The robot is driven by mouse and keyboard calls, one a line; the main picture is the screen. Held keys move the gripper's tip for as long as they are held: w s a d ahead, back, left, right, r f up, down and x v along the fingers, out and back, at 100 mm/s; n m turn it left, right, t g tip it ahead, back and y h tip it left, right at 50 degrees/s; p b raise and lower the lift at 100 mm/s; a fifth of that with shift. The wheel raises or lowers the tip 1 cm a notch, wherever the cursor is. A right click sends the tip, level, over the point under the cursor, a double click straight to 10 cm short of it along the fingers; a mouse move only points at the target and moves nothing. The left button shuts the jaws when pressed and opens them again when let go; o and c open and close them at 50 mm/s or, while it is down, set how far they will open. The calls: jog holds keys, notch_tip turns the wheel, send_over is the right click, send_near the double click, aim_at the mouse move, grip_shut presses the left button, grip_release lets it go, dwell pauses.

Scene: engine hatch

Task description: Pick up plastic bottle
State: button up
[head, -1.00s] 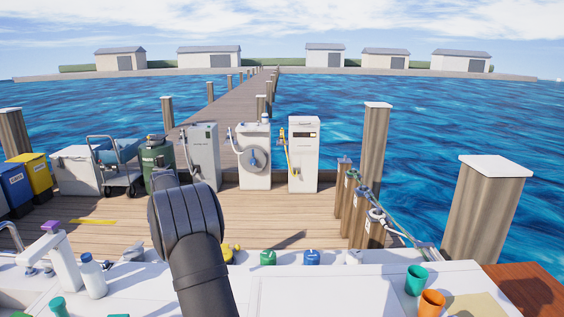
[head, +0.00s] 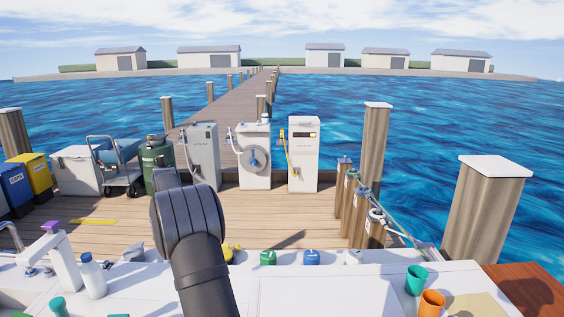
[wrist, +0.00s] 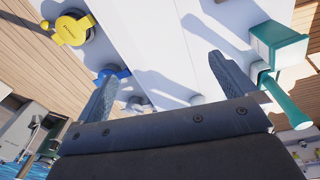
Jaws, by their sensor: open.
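A white plastic bottle (head: 93,277) with a blue cap stands upright on the white deck at the left of the head view. I cannot make it out for sure in the wrist view. My gripper (wrist: 163,80) shows in the wrist view with its two dark fingers spread wide and nothing between them but white deck surface. In the head view my black arm reaches up from the bottom, right of the bottle, and the gripper's fingers cannot be seen there.
A white post with a purple top (head: 62,258) stands close left of the bottle. Yellow (wrist: 73,27), blue (head: 312,257) and green (head: 268,258) deck caps line the edge. Green (head: 416,280) and orange (head: 431,303) cups stand at right. A teal object (wrist: 278,45) is beside the right finger.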

jog(key=c, duration=0.4)
jog(key=m+t+y, duration=0.3)
jog(key=m+t, duration=0.2)
jog(key=m, duration=0.5)
send_near(89, 267)
jog(key=x, duration=1.2)
jog(key=shift+f, duration=0.1)
